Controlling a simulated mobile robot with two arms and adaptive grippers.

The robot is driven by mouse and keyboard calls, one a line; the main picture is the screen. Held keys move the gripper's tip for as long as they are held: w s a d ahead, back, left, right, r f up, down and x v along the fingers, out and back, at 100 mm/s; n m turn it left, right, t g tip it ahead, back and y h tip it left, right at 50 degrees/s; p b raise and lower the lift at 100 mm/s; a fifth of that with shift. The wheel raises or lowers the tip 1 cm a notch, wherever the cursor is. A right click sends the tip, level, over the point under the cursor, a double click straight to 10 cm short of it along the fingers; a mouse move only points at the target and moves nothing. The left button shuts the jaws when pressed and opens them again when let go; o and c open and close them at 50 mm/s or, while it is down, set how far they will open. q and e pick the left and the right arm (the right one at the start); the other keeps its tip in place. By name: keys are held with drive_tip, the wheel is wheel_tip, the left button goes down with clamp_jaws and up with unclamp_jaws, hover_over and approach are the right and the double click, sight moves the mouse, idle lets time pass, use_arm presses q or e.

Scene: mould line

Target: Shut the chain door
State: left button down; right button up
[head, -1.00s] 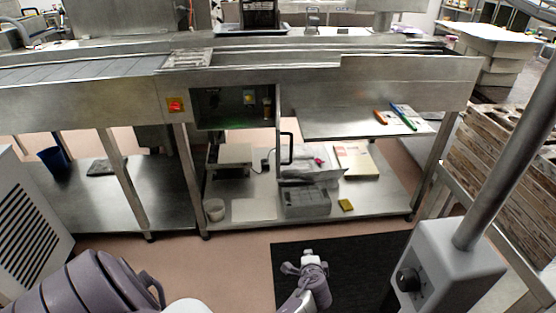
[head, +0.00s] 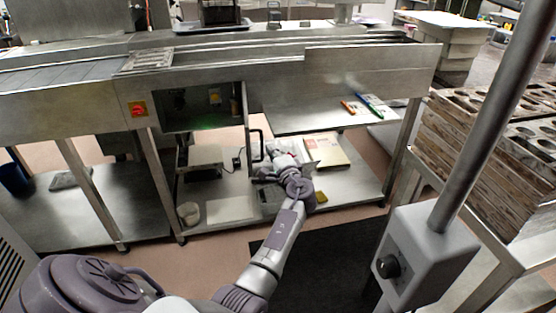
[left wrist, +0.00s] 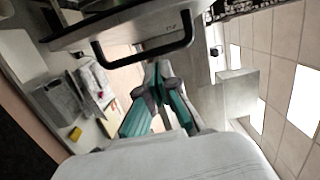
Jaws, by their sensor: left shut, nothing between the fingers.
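The chain door stands open, seen nearly edge-on beside the compartment opening (head: 203,108) in the head view. Its black bar handle (head: 262,146) faces right. In the left wrist view the handle (left wrist: 146,52) crosses the upper middle, on the grey door panel (left wrist: 125,27). My left gripper (head: 281,158) is just right of the handle in the head view. In the left wrist view its fingers (left wrist: 158,72) are together just below the handle bar and hold nothing. I cannot tell whether they touch the bar. My right gripper is not in view.
A grey bin (left wrist: 57,103) and a yellow sponge (left wrist: 75,134) are on the lower shelf (head: 225,216). A red switch (head: 138,109) is left of the opening. A grey control box on a post (head: 428,250) stands at the front right, near stacked moulds (head: 480,135).

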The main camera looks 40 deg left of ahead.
sight(261, 150)
use_arm(q)
drive_tip(key=s+a, duration=0.1)
drive_tip(key=a+p, duration=0.1)
drive_tip(key=a, duration=0.1)
drive_tip(key=shift+s+p, duration=0.3)
drive_tip(key=shift+s, duration=0.1)
drive_tip(key=shift+s+a, duration=0.25)
drive_tip(key=shift+s, duration=0.05)
drive_tip(key=shift+s+a, duration=0.1)
drive_tip(key=shift+s, duration=0.05)
